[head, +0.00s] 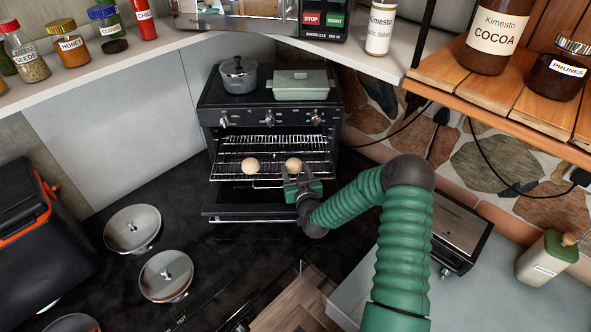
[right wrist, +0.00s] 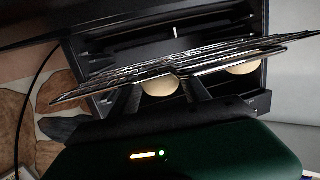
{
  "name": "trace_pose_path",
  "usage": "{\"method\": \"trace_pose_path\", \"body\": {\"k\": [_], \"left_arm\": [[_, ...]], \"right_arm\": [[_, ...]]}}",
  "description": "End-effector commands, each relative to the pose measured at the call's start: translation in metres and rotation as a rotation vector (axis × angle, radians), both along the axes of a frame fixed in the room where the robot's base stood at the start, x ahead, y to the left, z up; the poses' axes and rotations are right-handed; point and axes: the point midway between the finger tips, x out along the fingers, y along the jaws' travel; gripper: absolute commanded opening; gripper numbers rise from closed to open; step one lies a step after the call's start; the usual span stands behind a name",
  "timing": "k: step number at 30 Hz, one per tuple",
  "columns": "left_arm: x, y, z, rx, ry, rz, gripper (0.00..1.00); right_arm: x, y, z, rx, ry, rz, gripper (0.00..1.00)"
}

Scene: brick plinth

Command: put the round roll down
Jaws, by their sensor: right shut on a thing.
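Two pale round rolls show at the open oven. The left roll (head: 250,166) sits on the pulled-out wire rack (head: 240,178). My right gripper (head: 291,178) reaches in from the right and is shut on the other round roll (head: 293,165), at the rack's right half. In the right wrist view this roll (right wrist: 160,86) shows between my two fingers, partly hidden by rack wires; the other roll (right wrist: 241,69) is beside it. I cannot tell whether the held roll touches the rack. My left gripper is not in view.
The oven door (head: 250,212) hangs open below the rack. A grey pot (head: 238,76) and a green dish (head: 300,86) stand on the oven. A metal-topped appliance (head: 445,222) is right of my arm.

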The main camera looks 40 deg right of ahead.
Motion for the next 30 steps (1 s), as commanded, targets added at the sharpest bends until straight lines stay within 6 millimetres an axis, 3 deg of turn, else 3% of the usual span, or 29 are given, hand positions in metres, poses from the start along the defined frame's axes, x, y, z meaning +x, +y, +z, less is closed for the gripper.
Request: {"method": "trace_pose_path", "body": {"k": [1,2,6,17,20,30], "left_arm": [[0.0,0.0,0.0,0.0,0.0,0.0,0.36],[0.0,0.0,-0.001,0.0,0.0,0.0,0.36],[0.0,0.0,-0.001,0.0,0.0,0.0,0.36],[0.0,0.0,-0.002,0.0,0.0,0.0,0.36],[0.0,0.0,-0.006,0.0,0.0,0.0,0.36],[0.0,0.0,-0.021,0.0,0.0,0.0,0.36]], "right_arm": [[0.0,0.001,0.0,0.001,0.001,0.001,0.1],[0.0,0.001,-0.001,0.001,0.001,0.001,0.57],[0.0,0.0,-0.001,0.001,0.0,0.001,0.75],[-0.004,0.002,-0.001,0.002,0.001,0.001,0.76],[-0.017,0.009,0.001,0.001,0.002,0.002,0.76],[-0.089,0.048,0.013,0.0,0.002,0.001,0.76]]}}
